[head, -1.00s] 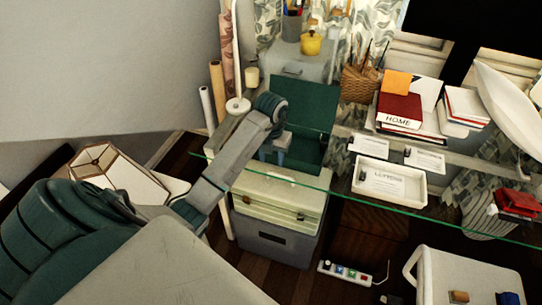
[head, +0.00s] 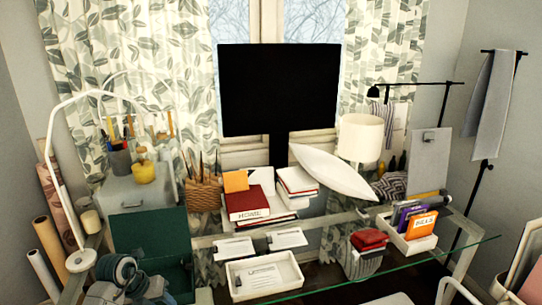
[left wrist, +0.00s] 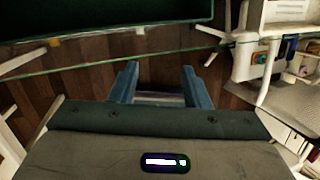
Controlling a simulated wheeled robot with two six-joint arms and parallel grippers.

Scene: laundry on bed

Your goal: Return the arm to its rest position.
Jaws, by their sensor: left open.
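My left gripper (left wrist: 158,82) shows in the left wrist view with its two blue fingers apart and nothing held between them. Behind the fingers is the dark wood floor (left wrist: 155,70), partly covered by a pale grey shape. The fingers point toward the green box's dark edge at the top of that view. In the head view, only part of my left arm shows at the bottom left, in front of the open green box (head: 155,235). My right gripper is in neither view.
A glass desk (head: 340,285) spans the front, holding a white paper tray (head: 264,275), a red book (head: 247,203), a wicker pen basket (head: 203,192) and red folded items (head: 368,239). A white lamp (head: 82,260) stands at the left, close to my arm.

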